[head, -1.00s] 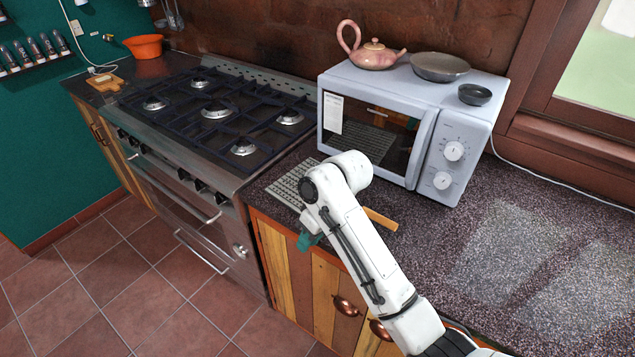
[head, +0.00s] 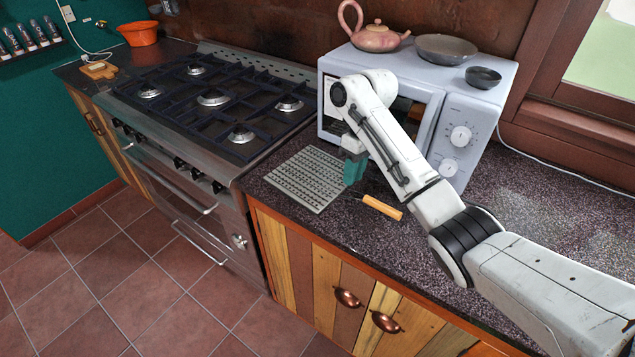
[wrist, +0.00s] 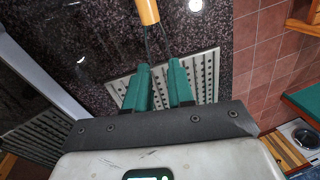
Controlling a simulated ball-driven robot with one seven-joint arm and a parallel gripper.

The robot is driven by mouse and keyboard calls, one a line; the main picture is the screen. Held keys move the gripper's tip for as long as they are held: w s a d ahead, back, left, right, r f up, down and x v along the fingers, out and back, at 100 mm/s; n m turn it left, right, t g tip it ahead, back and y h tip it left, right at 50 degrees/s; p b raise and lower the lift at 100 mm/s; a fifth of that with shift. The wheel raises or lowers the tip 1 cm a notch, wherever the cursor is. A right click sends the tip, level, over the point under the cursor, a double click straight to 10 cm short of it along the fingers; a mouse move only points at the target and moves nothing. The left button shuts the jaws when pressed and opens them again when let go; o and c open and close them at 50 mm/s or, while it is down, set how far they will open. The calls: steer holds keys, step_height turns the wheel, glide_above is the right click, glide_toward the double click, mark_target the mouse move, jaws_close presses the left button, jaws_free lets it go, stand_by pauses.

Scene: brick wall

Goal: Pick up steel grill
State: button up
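The steel grill (head: 305,180) is a flat grey plate with rows of holes. It lies on the dark speckled counter between the stove and the microwave. It also shows in the wrist view (wrist: 205,72), partly hidden behind my gripper. My gripper (head: 353,172) has teal fingers pointing down at the grill's right edge in the head view. I cannot tell whether the fingertips touch the counter.
A wooden-handled utensil (head: 382,207) lies right of the grill, near the front edge. The microwave (head: 465,120) stands close behind my arm, with a teapot (head: 374,32) and bowls on top. The stove (head: 205,100) is to the left. The counter at right is clear.

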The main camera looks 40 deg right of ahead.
mark_target(339, 186)
steer(key=shift+s+a+f+p, duration=0.1)
steer(key=shift+f+p, duration=0.05)
steer(key=shift+f, duration=0.75)
steer(key=shift+s+a+f+p, duration=0.15)
steer(key=shift+f+p, duration=0.05)
steer(key=shift+f, duration=0.65)
steer(key=shift+s+a+f+p, duration=0.1)
steer(key=shift+f+p, duration=0.05)
steer(key=shift+f, duration=0.75)
steer(key=shift+c, duration=0.2)
jaws_close()
